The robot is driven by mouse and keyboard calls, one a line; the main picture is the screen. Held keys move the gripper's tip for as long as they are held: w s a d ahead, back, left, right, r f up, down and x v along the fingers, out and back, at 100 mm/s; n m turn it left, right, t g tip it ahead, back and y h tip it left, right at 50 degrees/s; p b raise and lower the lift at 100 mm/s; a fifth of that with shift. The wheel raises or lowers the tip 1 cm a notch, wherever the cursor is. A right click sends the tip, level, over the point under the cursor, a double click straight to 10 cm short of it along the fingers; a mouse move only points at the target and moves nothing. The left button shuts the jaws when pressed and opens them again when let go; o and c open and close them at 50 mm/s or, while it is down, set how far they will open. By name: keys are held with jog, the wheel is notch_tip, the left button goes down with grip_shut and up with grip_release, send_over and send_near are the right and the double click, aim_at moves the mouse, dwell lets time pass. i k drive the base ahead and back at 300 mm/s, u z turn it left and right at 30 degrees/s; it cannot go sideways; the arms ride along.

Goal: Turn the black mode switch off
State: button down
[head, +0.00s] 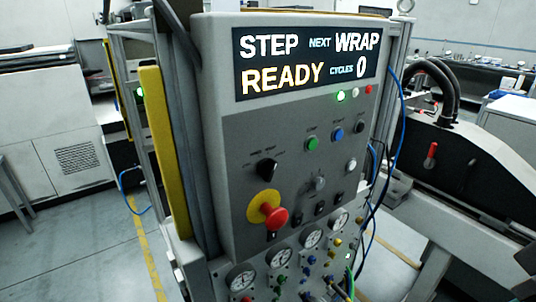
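A black rotary switch (266,169), which looks like the mode switch, sits at the left of the grey control panel (228,150), above the red emergency stop button. Small lettering lies above it, too small to read surely. I cannot tell clearly which mark its handle points to. The display (308,62) at the panel's top is lit and reads STEP, NEXT WRAP, READY, CYCLES 0. My gripper is not in this view.
The red mushroom button (274,216) on a yellow collar sticks out below the switch. Green (312,143), blue (337,134) and black (358,127) buttons lie to the right. Gauges (278,262) and fittings are below. A yellow post (158,140) and cables (398,120) flank the panel.

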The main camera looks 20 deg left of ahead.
aim_at(266, 166)
jog(key=z, duration=0.05)
jog(key=k, duration=0.25)
jog(key=u, duration=0.85)
jog(key=i, duration=0.5)
jog(key=z, duration=1)
jog(key=k, duration=0.75)
jog(key=z, duration=0.25)
